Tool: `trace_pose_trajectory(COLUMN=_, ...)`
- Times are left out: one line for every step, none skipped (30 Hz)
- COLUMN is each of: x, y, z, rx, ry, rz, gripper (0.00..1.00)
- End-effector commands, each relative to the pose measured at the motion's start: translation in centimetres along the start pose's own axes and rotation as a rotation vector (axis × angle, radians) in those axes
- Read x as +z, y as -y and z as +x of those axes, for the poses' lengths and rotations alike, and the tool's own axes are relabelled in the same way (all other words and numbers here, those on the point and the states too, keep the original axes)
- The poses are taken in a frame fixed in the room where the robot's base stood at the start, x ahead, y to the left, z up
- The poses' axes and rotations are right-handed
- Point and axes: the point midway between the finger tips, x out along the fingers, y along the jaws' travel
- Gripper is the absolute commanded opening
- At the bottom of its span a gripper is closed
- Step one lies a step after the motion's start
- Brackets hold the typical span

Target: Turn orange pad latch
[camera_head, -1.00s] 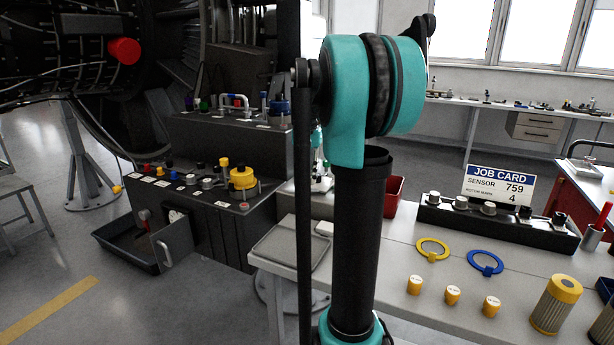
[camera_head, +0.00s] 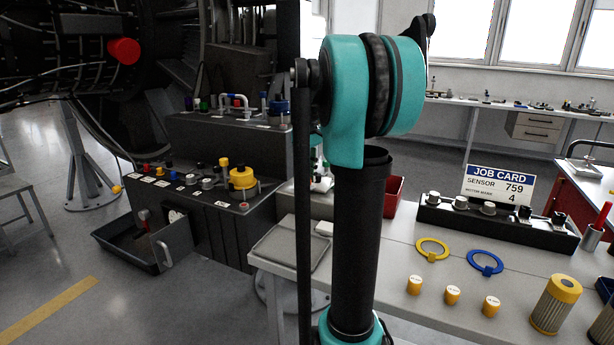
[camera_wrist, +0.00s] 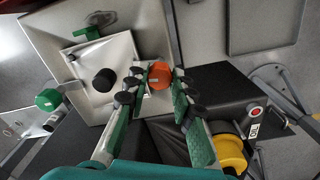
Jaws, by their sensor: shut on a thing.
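The orange pad latch (camera_wrist: 160,75) shows in the wrist view as a round orange pad near the edge of a pale panel (camera_wrist: 60,30). My gripper (camera_wrist: 156,84) has its green and black fingers on either side of the pad and is shut on it. The underside of the pad and its mount are hidden. In the head view my own arm fills the middle, and neither my gripper nor the orange pad can be made out.
In the wrist view, a black knob (camera_wrist: 105,80) and a green pad (camera_wrist: 48,99) lie left of the orange pad. A yellow knob (camera_wrist: 228,150) and red button (camera_wrist: 254,112) are at right. The head view shows a dark stepped console (camera_head: 225,215) and a workbench (camera_head: 390,290).

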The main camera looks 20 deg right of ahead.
Motion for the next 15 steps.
trace_pose_trajectory(x=-0.03, y=-0.03, z=-0.03, rx=0.000, ry=-0.001, rz=-0.030, gripper=0.00)
trace_pose_trajectory(x=-0.03, y=-0.03, z=-0.03, rx=0.000, ry=-0.001, rz=-0.049, gripper=0.00)
trace_pose_trajectory(x=-0.03, y=-0.03, z=-0.03, rx=0.000, ry=-0.001, rz=-0.072, gripper=0.00)
trace_pose_trajectory(x=-0.03, y=-0.04, z=-0.03, rx=0.000, ry=-0.001, rz=-0.087, gripper=0.00)
trace_pose_trajectory(x=-0.03, y=-0.04, z=-0.03, rx=0.000, ry=-0.001, rz=-0.102, gripper=0.00)
trace_pose_trajectory(x=-0.03, y=-0.04, z=-0.03, rx=0.000, ry=-0.001, rz=-0.119, gripper=0.00)
trace_pose_trajectory(x=-0.03, y=-0.04, z=-0.03, rx=0.000, ry=-0.001, rz=-0.132, gripper=0.00)
trace_pose_trajectory(x=-0.03, y=-0.04, z=-0.03, rx=0.000, ry=-0.001, rz=-0.143, gripper=0.00)
trace_pose_trajectory(x=-0.03, y=-0.04, z=-0.03, rx=0.000, ry=-0.001, rz=-0.156, gripper=0.00)
trace_pose_trajectory(x=-0.03, y=-0.04, z=-0.03, rx=0.001, ry=-0.001, rz=-0.165, gripper=0.00)
trace_pose_trajectory(x=-0.03, y=-0.04, z=-0.03, rx=0.001, ry=-0.001, rz=-0.172, gripper=0.00)
trace_pose_trajectory(x=-0.03, y=-0.05, z=-0.03, rx=0.001, ry=-0.001, rz=-0.180, gripper=0.00)
trace_pose_trajectory(x=-0.03, y=-0.05, z=-0.03, rx=0.001, ry=-0.001, rz=-0.186, gripper=0.00)
trace_pose_trajectory(x=-0.03, y=-0.05, z=-0.03, rx=0.001, ry=-0.001, rz=-0.191, gripper=0.00)
trace_pose_trajectory(x=-0.03, y=-0.05, z=-0.03, rx=0.001, ry=-0.001, rz=-0.196, gripper=0.00)
